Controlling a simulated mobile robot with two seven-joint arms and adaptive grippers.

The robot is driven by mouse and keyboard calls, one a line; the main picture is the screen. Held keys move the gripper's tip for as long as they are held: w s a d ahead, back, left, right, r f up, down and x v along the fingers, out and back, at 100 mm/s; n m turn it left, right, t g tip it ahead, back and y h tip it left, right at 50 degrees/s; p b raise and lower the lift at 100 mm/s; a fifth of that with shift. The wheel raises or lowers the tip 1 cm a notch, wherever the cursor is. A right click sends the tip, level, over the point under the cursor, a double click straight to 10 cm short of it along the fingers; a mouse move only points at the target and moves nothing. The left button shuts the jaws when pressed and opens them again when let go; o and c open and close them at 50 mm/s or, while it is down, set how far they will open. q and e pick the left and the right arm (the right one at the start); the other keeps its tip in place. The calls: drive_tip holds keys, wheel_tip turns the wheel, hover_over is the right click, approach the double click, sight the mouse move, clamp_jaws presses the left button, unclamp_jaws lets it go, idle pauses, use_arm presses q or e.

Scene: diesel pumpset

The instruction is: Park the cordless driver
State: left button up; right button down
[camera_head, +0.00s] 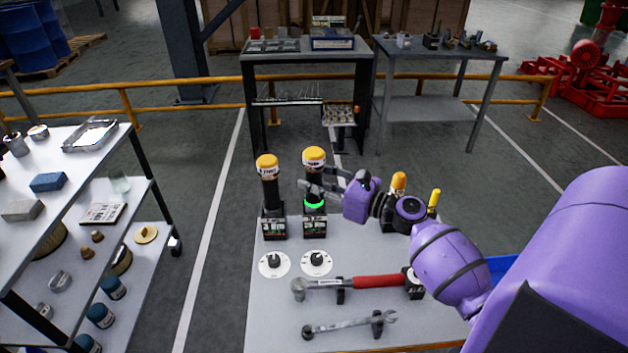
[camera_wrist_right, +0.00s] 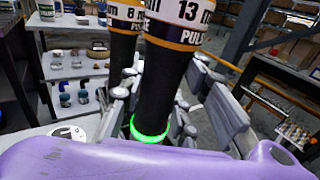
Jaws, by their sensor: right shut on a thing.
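Two black cordless drivers with yellow tops stand upright at the back of the grey bench. The right driver (camera_head: 314,166) has a lit green ring low on its body and is at its black labelled dock (camera_head: 314,228). The left driver (camera_head: 268,185) stands at another dock (camera_head: 273,228). My right gripper (camera_head: 316,190) is shut around the right driver just above the ring. The right wrist view shows this driver (camera_wrist_right: 163,85), marked 13, between the fingers, with the other driver (camera_wrist_right: 124,45), marked 8, behind. The driver's base is hard to see there.
Two round dials (camera_head: 316,262) lie in front of the docks. Two yellow-topped items (camera_head: 398,182) stand right of the gripper. A shelf rack (camera_head: 60,205) is at left.

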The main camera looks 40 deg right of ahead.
drive_tip(key=shift+f, duration=0.15)
drive_tip(key=shift+f+b, duration=0.35)
drive_tip(key=shift+f, duration=0.1)
drive_tip(key=c, duration=1.3)
unclamp_jaws()
drive_tip(key=shift+o, duration=0.2)
drive_tip(key=shift+f, duration=0.2)
drive_tip(key=v, duration=1.2)
drive_tip(key=shift+r, duration=0.15)
